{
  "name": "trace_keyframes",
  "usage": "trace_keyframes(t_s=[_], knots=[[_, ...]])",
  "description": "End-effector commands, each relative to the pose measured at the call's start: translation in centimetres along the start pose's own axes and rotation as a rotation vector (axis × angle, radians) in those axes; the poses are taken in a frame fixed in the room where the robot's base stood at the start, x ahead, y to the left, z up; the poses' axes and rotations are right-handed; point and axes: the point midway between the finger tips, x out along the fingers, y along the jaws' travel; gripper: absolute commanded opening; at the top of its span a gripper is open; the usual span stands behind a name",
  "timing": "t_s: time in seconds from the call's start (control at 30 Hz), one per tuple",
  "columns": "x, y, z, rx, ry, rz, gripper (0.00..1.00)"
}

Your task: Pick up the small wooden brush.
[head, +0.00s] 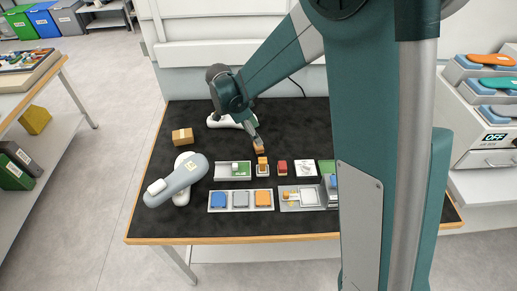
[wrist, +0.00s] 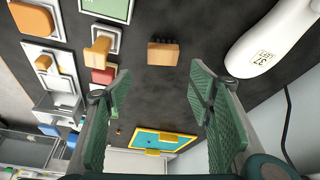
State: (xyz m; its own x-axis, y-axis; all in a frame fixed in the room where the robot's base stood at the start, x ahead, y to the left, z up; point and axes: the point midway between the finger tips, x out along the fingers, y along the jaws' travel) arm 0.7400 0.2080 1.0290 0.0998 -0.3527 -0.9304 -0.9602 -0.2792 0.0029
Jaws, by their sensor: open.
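The small wooden brush (wrist: 163,53), a brown block with a toothed edge that looks like short bristles, lies on the black mat in the wrist view. In the head view it shows as a small brown piece (head: 259,149) just below my gripper (head: 253,134). In the wrist view my gripper (wrist: 158,88) is open and empty. Its two green ridged pads stand wide apart, with the brush between their lines and just past the fingertips. I cannot tell the height of the fingertips above the mat.
A wooden-handled tool (wrist: 100,50) sits in a holder left of the brush, with a red block (wrist: 104,75) close by. A white grinder (wrist: 275,40) stands at the right. Bare black mat (head: 300,120) surrounds the brush on its far side.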

Motion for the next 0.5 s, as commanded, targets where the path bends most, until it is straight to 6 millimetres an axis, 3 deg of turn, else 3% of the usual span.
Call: trace_keyframes(t_s=[0.2,0.5], knots=[[1.2,-0.8,1.4,0.043,0.016,0.015,0.52],[1.3,-0.8,1.5,0.049,0.018,0.017,0.52]])
